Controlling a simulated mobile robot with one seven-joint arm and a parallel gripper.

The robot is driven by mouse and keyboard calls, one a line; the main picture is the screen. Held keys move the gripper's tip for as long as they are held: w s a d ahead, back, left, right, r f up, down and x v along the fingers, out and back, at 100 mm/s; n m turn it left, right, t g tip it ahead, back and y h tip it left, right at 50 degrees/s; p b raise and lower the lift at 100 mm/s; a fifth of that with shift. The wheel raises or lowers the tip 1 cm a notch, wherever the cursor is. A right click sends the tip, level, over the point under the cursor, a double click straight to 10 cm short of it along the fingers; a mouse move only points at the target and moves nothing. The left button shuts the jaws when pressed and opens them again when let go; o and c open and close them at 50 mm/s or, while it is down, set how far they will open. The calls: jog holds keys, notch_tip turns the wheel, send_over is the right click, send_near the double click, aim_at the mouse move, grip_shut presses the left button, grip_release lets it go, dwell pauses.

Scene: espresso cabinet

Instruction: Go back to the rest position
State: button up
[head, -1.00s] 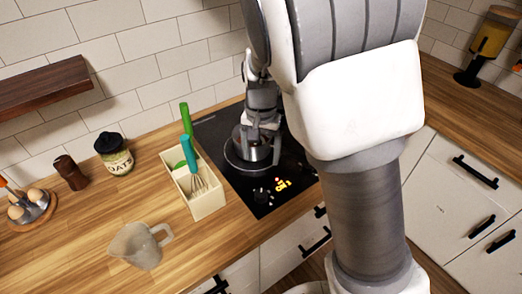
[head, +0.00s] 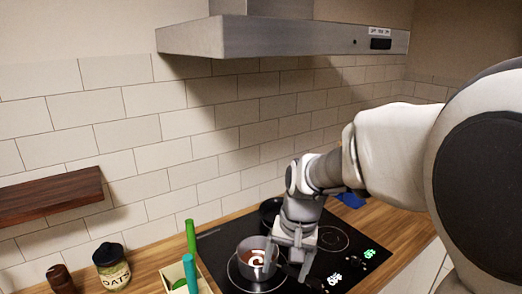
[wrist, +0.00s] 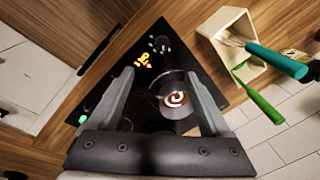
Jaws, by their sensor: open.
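My gripper (head: 287,263) is open on the black hob's left side in the head view, with its fingers beside a small grey pot (head: 244,268). The pot holds something brown with a white swirl. In the wrist view my two fingers (wrist: 160,77) stand wide apart. The pot (wrist: 178,83) shows between them, nearer the right finger. I cannot tell whether a finger touches it. The black hob (head: 213,241) carries lit green marks in the head view. Yellow marks show on it in the wrist view.
A dark pan (head: 270,208) stands at the hob's back. A range hood (head: 285,38) hangs above. A cream utensil box (wrist: 228,22) with green and teal handles stands beside the hob. An oats jar (head: 112,272) and a wooden shelf (head: 50,197) are at left.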

jog(key=s+d+r+n+t, duration=0.1)
jog(key=s+d+r+t, duration=0.1)
jog(key=s+d+r, duration=0.2)
jog(key=s+d+r+n+t+h, duration=0.1)
jog(key=s+d+r, duration=0.3)
jog(key=s, duration=0.7)
jog(key=shift+d+r+n+t, duration=0.3)
jog(key=shift+d+r+t, duration=0.15)
jog(key=shift+t, duration=0.35)
